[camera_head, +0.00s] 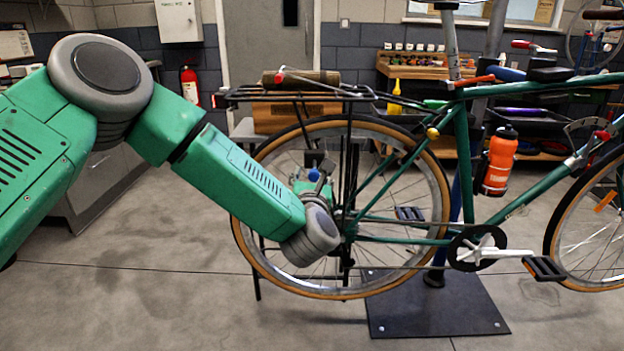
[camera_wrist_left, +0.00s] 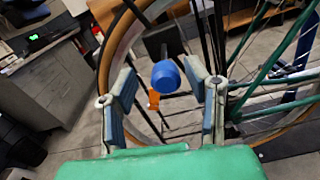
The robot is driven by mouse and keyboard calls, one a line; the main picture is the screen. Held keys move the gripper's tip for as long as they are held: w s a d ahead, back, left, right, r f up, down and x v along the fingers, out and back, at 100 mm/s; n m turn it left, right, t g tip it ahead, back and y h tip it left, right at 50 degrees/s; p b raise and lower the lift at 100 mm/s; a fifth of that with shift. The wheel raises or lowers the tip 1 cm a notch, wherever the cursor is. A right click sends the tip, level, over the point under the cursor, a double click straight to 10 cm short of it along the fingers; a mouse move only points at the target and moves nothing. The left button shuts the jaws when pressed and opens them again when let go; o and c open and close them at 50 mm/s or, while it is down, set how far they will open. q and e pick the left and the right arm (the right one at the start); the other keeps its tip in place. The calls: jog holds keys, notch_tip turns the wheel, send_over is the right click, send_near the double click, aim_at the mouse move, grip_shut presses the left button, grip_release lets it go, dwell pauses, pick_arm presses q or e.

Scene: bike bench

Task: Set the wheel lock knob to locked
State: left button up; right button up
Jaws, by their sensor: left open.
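The wheel lock knob (camera_wrist_left: 165,77) is blue and round in the left wrist view, in front of the rear wheel. What looks like the same blue knob shows small beside the wheel hub in the head view (camera_head: 313,174). My left gripper (camera_wrist_left: 163,82) is open, with one finger on each side of the knob and a visible gap to both. In the head view my left gripper (camera_head: 318,190) is at the rear wheel (camera_head: 262,262), partly hidden by my forearm. The knob's pointer or markings cannot be made out. My right gripper is not in view.
The green bicycle (camera_head: 462,150) stands over a dark base plate (camera_head: 435,305). A rear rack (camera_head: 300,95) sits above the wheel, and spokes and frame tubes surround the gripper. A grey cabinet (camera_wrist_left: 45,85) is at the left. Open floor lies in front.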

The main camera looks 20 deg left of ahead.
aim_at(314, 170)
pick_arm(q)
jog(key=shift+w, duration=0.25)
jog(key=shift+d+r, duration=0.1)
jog(key=shift+d, duration=0.35)
grip_shut()
jog(key=shift+a, duration=0.3)
jog(key=shift+w+a, duration=0.1)
jog(key=shift+w, duration=0.15)
jog(key=shift+f+b+x, duration=0.2)
jog(key=shift+b+x, duration=0.5)
jog(key=shift+x, duration=0.45)
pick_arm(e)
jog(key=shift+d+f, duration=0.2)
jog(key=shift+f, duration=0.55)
pick_arm(q)
grip_release()
jog(key=shift+r, duration=0.1)
